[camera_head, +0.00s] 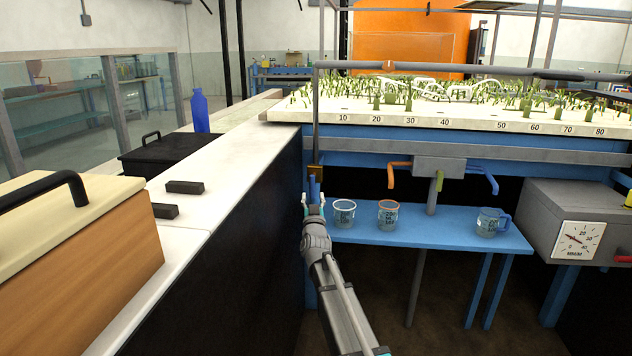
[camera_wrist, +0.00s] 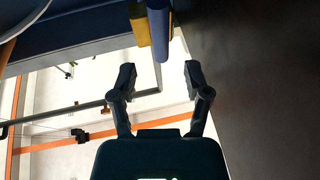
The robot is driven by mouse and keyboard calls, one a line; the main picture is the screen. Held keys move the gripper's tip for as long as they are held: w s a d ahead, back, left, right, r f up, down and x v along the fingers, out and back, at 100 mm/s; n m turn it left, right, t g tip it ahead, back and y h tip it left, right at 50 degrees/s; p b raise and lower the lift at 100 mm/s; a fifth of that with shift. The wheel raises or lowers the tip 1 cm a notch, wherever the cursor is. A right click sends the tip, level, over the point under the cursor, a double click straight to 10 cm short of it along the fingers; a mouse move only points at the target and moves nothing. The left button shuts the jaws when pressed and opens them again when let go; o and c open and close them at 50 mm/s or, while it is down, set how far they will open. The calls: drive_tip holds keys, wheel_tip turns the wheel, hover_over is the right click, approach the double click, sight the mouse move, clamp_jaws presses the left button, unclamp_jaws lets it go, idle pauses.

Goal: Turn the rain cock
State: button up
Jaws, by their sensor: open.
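A cock with a brass-coloured body (camera_head: 316,171) and a blue lever (camera_head: 314,188) sits low on the upright grey pipe at the left end of the planted bed. The pipe rises and runs across above the bed. My gripper (camera_head: 313,204) is at the lever, partly overlapping it in the head view. In the wrist view my gripper (camera_wrist: 159,75) is open, with nothing between its fingers. The blue lever (camera_wrist: 160,28) and brass body (camera_wrist: 139,24) lie just beyond the fingertips, the lever about in line with the gap.
A grey box (camera_head: 438,167) with orange, green and blue handles hangs under the bed. Several measuring jugs, one orange-rimmed (camera_head: 388,214), stand on the blue shelf (camera_head: 430,234). The white-topped counter (camera_head: 225,168) runs close on the left. A dial box (camera_head: 580,240) is right.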

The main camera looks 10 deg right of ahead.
sight(313, 186)
drive_tip(key=shift+p+x, duration=0.95)
drive_tip(key=shift+x, duration=2.05)
